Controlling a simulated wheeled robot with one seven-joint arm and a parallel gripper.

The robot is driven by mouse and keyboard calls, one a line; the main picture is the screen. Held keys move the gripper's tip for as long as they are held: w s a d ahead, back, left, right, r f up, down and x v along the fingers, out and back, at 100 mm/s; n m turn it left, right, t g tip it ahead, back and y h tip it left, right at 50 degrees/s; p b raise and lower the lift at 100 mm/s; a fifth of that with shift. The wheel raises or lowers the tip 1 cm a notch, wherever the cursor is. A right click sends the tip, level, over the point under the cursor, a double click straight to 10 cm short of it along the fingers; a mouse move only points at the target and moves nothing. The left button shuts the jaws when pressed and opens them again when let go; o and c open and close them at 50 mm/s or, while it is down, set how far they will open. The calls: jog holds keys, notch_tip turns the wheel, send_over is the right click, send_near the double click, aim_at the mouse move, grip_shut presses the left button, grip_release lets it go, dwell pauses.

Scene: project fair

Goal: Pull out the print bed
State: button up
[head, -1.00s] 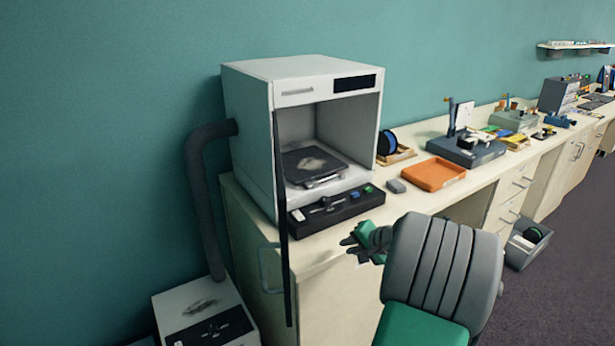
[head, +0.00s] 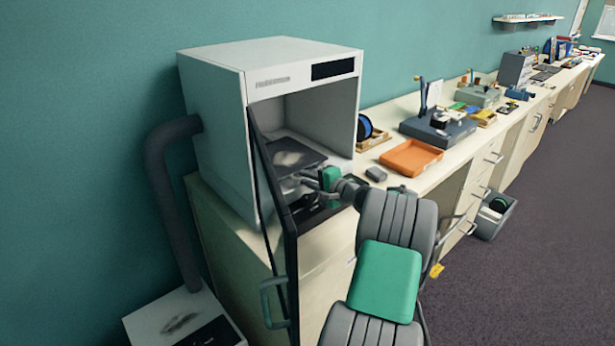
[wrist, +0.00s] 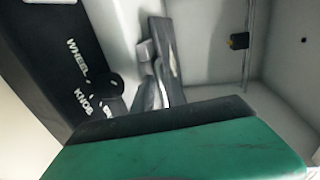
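The print bed (head: 292,150) is a dark square plate with a pale smear, low inside the open white printer cabinet (head: 210,110). In the wrist view, the bed (wrist: 165,55) shows edge-on as a dark bar with a grey part at its near side. My gripper (head: 310,181) is at the front of the bed, reaching in over the control panel. In the wrist view, its green body fills the bottom and hides much of the fingers. I cannot tell whether the fingers are open, or whether they touch the bed's front.
The open dark door (head: 272,195) stands to the left of my arm, close to it. A black control panel (wrist: 75,55) with WHEEL and KNOB labels lies below the bed. An orange tray (head: 411,157) and a small grey block (head: 376,174) sit on the counter to the right.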

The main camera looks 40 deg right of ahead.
jog(key=shift+w+f, duration=0.1)
jog(key=shift+w, duration=0.1)
jog(key=shift+c, duration=0.5)
grip_shut()
jog(key=shift+d, duration=0.1)
dwell(0.6)
